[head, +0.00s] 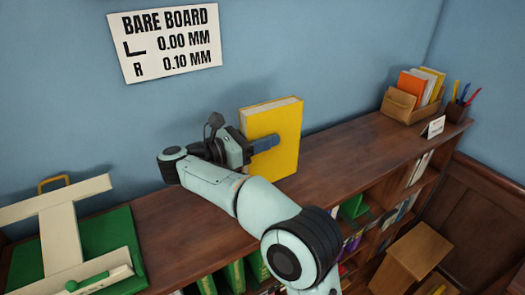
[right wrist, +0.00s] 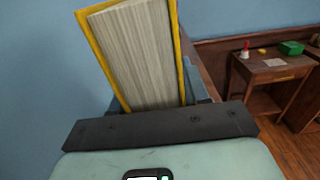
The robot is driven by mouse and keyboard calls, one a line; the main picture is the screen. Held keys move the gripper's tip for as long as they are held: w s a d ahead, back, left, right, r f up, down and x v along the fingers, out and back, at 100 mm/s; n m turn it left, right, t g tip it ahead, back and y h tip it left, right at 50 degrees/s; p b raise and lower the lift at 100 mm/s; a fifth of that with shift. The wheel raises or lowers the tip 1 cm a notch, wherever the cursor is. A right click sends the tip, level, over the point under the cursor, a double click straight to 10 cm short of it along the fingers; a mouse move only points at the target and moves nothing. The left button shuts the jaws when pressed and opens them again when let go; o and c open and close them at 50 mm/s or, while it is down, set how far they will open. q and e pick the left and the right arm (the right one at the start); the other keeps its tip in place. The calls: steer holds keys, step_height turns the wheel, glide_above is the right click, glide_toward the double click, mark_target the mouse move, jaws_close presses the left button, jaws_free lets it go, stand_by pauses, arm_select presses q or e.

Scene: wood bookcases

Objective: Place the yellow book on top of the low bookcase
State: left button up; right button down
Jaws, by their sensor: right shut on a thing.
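The yellow book (head: 283,140) is upright over the top of the low bookcase (head: 330,165), near the blue wall. My right gripper (head: 262,144) is shut on it, with a blue finger against its front cover. In the right wrist view the book (right wrist: 140,55) shows its white page edges between yellow covers, slightly tilted in the picture. Its lower edge appears at or very near the bookcase top; I cannot tell whether it touches. The far finger is hidden behind the book. My left gripper is not in view.
A box (head: 408,109) with books, a small white card (head: 433,127) and a pen holder (head: 456,109) stand at the right end. The top right of the book is clear.

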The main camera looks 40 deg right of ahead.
steer(key=shift+f, duration=1.95)
steer(key=shift+w, duration=0.1)
steer(key=shift+f, duration=0.15)
steer(key=c, duration=0.8)
jaws_free()
steer(key=shift+f, duration=0.1)
steer(key=shift+o, duration=1.2)
